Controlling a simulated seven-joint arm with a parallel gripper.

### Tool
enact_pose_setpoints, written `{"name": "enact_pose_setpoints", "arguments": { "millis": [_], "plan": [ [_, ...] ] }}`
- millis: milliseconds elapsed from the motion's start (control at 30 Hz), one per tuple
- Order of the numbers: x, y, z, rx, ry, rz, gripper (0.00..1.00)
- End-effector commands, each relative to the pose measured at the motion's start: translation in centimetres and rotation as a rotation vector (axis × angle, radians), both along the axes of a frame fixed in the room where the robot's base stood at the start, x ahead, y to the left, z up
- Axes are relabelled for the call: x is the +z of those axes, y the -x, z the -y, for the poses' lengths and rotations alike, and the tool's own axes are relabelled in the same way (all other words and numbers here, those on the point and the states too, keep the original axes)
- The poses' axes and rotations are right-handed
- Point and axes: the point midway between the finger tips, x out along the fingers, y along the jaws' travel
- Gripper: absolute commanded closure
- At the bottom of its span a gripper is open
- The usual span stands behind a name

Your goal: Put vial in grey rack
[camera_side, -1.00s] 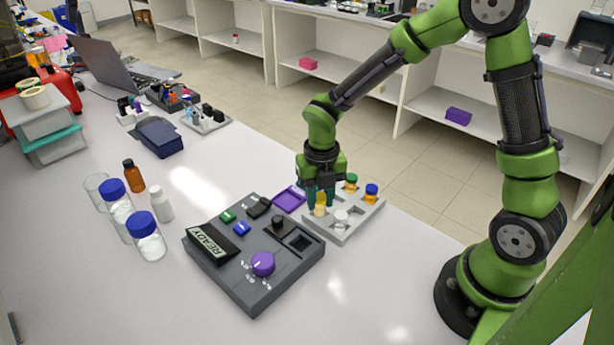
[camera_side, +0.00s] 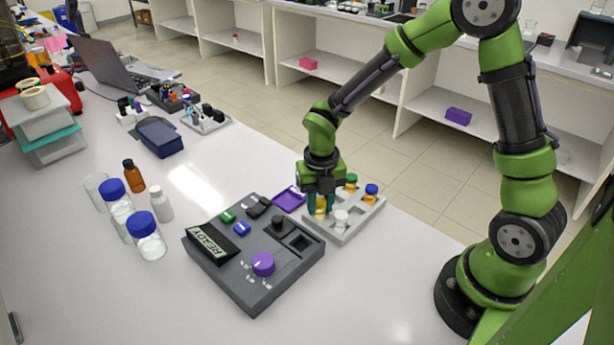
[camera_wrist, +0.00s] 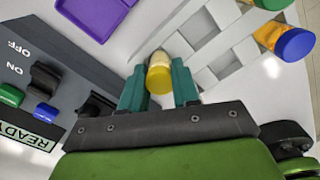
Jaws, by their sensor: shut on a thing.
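My gripper (camera_side: 319,205) is shut on a yellow-capped vial (camera_side: 320,213), with its teal fingers on either side of it. In the wrist view, the vial's yellow cap (camera_wrist: 159,80) and pale body show between the fingertips (camera_wrist: 158,88). The grey rack (camera_side: 362,221) lies under and to the right of my gripper in the side view.
A dark control box (camera_side: 240,285) with a purple knob and a READY display sits close left of the rack. A purple tray (camera_side: 289,199) lies behind it. Bottles with blue caps (camera_side: 146,240) stand further left. The table in front of the rack is clear.

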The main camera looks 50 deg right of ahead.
Motion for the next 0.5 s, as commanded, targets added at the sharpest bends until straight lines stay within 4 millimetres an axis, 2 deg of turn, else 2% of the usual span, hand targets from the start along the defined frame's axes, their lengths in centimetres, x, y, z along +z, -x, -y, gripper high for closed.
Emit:
{"name": "enact_pose_setpoints", "arguments": {
  "millis": [400, 433, 500],
  "plan": [
    [0.00, -0.01, 0.00, 0.000, 0.000, 0.000, 0.99],
    [0.00, -0.01, 0.00, 0.000, 0.000, 0.000, 0.68],
    [0.00, -0.01, 0.00, 0.000, 0.000, 0.000, 0.57]
  ]
}}
